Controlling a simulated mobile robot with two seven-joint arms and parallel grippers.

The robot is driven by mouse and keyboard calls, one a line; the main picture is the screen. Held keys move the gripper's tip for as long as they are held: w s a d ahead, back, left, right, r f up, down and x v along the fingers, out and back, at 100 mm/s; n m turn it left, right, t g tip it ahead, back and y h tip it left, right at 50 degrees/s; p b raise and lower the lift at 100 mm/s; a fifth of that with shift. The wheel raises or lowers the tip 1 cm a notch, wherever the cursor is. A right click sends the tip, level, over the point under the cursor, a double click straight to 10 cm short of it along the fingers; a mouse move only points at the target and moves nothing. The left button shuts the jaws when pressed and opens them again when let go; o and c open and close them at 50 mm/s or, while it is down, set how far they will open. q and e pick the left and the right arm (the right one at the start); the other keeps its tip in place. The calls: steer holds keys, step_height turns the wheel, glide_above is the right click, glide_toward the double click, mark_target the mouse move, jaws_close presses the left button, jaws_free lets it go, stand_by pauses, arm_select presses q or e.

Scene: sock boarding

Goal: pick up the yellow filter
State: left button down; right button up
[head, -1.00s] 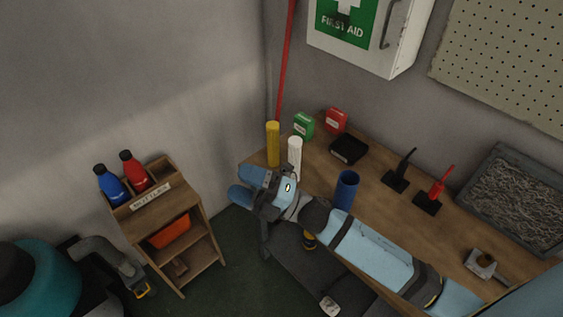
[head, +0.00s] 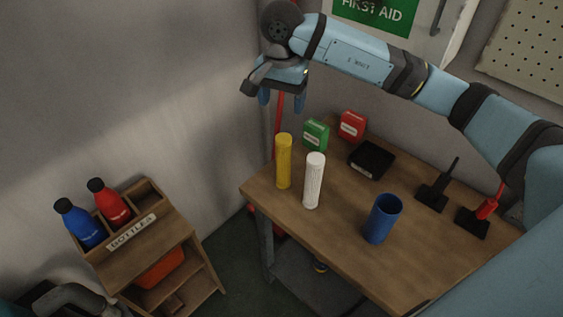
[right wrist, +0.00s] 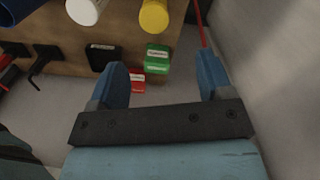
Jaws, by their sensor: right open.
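The yellow filter (head: 284,161) is a tall upright cylinder at the left corner of the wooden table (head: 330,235). A white ribbed filter (head: 314,181) stands upright just to its right. My right gripper (head: 280,98) is raised above and behind the yellow filter, fingers pointing down, open and empty. In the right wrist view the open fingers (right wrist: 164,82) have nothing between them, and the top of the yellow filter (right wrist: 154,16) lies beyond them, near the upper edge. My left gripper is not in view.
Green (head: 315,134) and red (head: 352,125) boxes and a black tray (head: 371,160) stand behind the filters. A blue cup (head: 383,218) is at the front. Black (head: 436,190) and red-handled (head: 482,213) tools stand at right. A bottle rack (head: 140,240) is left of the table.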

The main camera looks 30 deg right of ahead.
mark_target(284, 137)
step_height(284, 137, down, 8)
steer(key=shift+s+r, duration=0.1)
steer(key=shift+r, duration=0.1)
steer(key=f, duration=0.5)
steer(key=shift+s+d+f+p, duration=0.1)
steer(key=shift+s+p, duration=0.25)
steer(key=shift+p, duration=0.05)
